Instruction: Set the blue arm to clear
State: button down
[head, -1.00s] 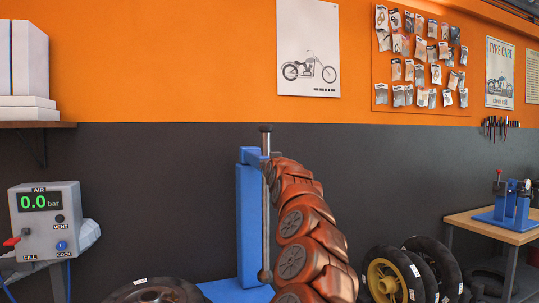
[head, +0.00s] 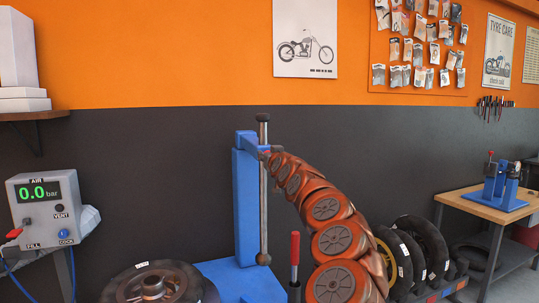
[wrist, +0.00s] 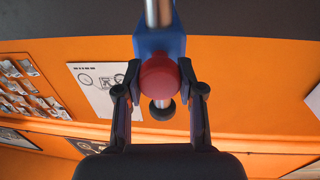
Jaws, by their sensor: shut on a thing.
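The blue arm is part of a tyre machine with a blue upright column (head: 247,200) and a short blue top arm (head: 250,142). A vertical steel rod (head: 263,190) with dark end knobs passes through the arm's end. In the wrist view the blue arm end (wrist: 160,44) lies straight ahead, with a round red knob (wrist: 160,76) on it. My gripper (wrist: 160,88) is shut on the red knob, one dark finger on each side. In the head view my orange arm reaches up to the blue arm's end and hides the fingers.
A wheel (head: 152,284) lies flat in front of the machine. A red-handled lever (head: 295,249) stands beside my arm. An air box (head: 46,211) reading 0.0 bar is at left. Tyres (head: 418,250) and a workbench (head: 490,204) stand at right.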

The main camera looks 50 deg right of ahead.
jog(key=shift+f, duration=0.3)
jog(key=c, duration=1.1)
grip_release()
jog(key=o, duration=0.4)
jog(key=shift+s+r, duration=0.1)
jog(key=shift+r, duration=0.1)
jog(key=shift+a+r, duration=0.1)
jog(key=shift+a, duration=0.05)
jog(key=shift+v, duration=5.95)
